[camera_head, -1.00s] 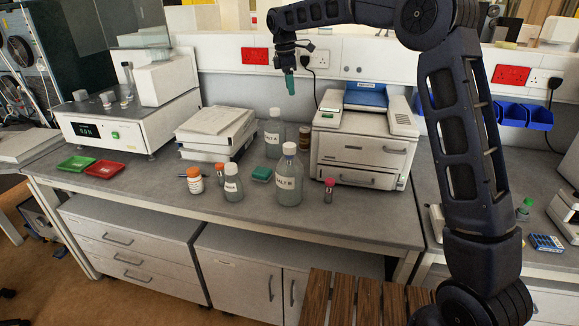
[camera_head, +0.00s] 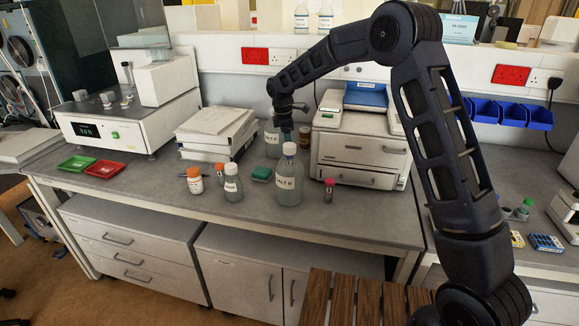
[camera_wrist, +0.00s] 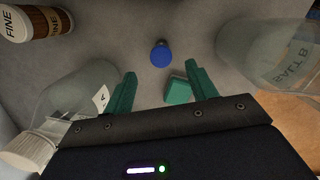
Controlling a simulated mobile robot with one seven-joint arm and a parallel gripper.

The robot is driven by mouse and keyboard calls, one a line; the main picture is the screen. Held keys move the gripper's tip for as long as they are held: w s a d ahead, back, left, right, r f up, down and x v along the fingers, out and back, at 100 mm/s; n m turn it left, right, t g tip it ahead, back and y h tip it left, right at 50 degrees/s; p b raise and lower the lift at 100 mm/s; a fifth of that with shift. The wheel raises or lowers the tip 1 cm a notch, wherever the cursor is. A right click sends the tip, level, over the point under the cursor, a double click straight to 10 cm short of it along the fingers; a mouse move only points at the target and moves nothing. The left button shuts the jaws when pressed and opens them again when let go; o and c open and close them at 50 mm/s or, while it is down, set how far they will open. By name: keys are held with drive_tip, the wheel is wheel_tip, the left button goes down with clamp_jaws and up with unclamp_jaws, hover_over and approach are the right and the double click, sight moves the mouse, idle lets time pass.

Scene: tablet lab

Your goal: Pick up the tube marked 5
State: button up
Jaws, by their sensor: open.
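My gripper (camera_wrist: 162,90) is open in the wrist view, its two green fingers apart and nothing between their tips. A small tube with a blue cap (camera_wrist: 159,53) stands ahead of the fingertips, seen from above. No number 5 is readable on any tube. In the head view my gripper (camera_head: 287,133) is low over the bench, by the SALT A bottle (camera_head: 272,143) and behind the SALT B bottle (camera_head: 289,180). The blue-capped tube is not visible there.
In the wrist view the SALT A bottle (camera_wrist: 75,95) is close on the left and SALT B (camera_wrist: 272,62) on the right. A green block (camera_wrist: 178,91) lies near the right finger. A brown FINE jar (camera_wrist: 40,21) is at upper left. The printer-like machine (camera_head: 362,147) stands right of my gripper.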

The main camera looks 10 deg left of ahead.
drive_tip(key=f, duration=0.6)
drive_tip(key=d+f, duration=0.1)
drive_tip(key=f, duration=0.3)
drive_tip(key=shift+w+f, duration=0.1)
drive_tip(key=shift+w, duration=0.05)
drive_tip(key=shift+c, duration=0.3)
drive_tip(key=c, duration=1)
